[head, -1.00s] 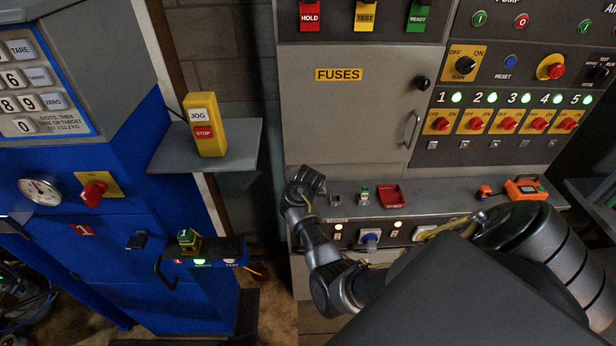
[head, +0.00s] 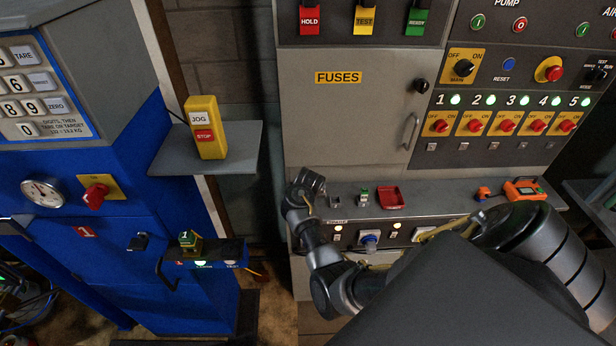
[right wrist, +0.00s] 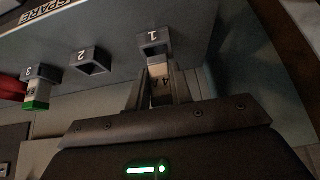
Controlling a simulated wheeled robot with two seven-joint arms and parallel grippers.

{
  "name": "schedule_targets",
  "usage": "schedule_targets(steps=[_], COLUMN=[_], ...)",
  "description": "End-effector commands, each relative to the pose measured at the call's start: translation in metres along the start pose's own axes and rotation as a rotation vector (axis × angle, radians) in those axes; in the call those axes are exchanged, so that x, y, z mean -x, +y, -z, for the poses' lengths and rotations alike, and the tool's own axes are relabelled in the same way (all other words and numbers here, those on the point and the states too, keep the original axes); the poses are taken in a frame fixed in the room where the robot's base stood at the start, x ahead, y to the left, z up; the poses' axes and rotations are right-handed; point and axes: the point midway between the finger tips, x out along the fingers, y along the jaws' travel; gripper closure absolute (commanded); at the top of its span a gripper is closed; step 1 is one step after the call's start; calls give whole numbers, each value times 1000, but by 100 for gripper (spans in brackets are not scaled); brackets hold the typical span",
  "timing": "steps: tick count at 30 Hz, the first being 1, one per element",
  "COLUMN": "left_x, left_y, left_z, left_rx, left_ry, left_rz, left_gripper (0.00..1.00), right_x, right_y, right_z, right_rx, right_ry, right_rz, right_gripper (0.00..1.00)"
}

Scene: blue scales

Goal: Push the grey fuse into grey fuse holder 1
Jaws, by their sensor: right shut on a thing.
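In the right wrist view, grey fuse holder 1 (right wrist: 154,41) is a small square socket marked 1, seen upside down. The grey fuse (right wrist: 158,72) is between the fingers of my right gripper (right wrist: 160,85), which is shut on it. The fuse's far end is lined up with the holder and meets its mouth; I cannot tell how deep it sits. In the head view my right gripper (head: 314,196) is at the left end of the cabinet's ledge and hides the fuse and holder 1. My left gripper is not in view.
Holder 2 (right wrist: 90,61) is empty. Holder 3 (right wrist: 42,76) has a green-tipped fuse (right wrist: 37,98) in it. A red tray (head: 390,197) lies on the ledge (head: 445,197) to the right. The fuse cabinet door (head: 345,120) is shut above. A blue machine (head: 115,250) stands left.

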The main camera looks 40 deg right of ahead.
Motion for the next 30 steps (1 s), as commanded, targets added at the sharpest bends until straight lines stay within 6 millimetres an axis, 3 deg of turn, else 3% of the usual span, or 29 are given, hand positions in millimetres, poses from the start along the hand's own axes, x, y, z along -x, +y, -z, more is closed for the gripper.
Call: schedule_targets(steps=[30], left_x=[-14], left_y=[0], left_z=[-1], left_rx=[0], left_ry=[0], left_rz=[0], left_gripper=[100], right_x=[-16], right_y=[0], right_z=[-10], right_rx=[-1], right_ry=[0], right_rz=[0], right_gripper=[98])
